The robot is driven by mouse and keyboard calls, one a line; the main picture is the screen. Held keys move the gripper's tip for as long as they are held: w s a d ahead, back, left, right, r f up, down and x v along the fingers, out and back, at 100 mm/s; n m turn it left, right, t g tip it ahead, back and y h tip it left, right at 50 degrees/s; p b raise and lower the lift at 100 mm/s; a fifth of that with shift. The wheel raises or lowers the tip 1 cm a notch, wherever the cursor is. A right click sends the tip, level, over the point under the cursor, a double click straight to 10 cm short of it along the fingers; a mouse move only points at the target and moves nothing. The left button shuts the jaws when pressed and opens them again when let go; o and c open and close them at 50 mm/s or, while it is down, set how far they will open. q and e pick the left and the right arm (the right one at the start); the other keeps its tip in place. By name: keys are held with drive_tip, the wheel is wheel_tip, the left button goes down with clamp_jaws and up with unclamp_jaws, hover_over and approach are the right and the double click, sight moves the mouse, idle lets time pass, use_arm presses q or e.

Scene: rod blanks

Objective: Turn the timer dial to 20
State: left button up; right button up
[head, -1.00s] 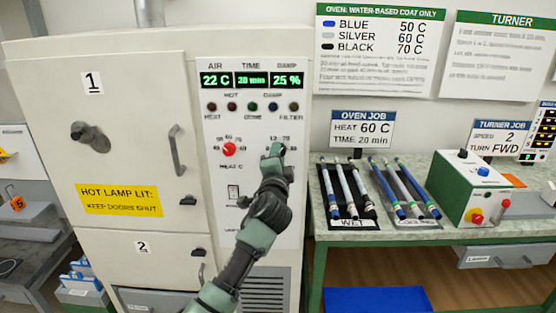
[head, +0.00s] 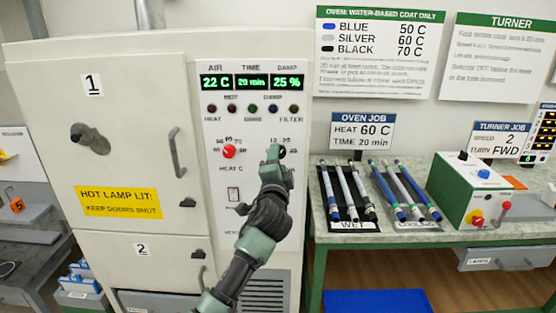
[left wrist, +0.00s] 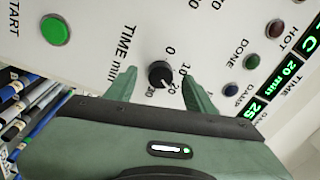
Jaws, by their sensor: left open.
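The timer dial (head: 282,152) is a small black knob on the oven's control panel, partly hidden by my left gripper in the head view. In the left wrist view the black dial (left wrist: 160,74) shows between the two green fingers, under the print "TIME min". Its pale mark seems to point near the 20. My left gripper (head: 273,153) is open; its fingers (left wrist: 160,92) stand on either side of the dial with gaps visible. The time display (head: 251,82) reads 20 min. My right gripper is not in view.
The red heat dial (head: 228,151) sits left of the timer dial, with a rocker switch (head: 233,194) below. A green start button (left wrist: 55,30) shows in the wrist view. The bench (head: 345,239) at right bears rods and the turner box (head: 480,190).

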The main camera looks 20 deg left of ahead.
use_arm(q)
drive_tip(key=v, duration=0.6)
drive_tip(key=shift+b, duration=0.35)
drive_tip(key=shift+s, duration=0.15)
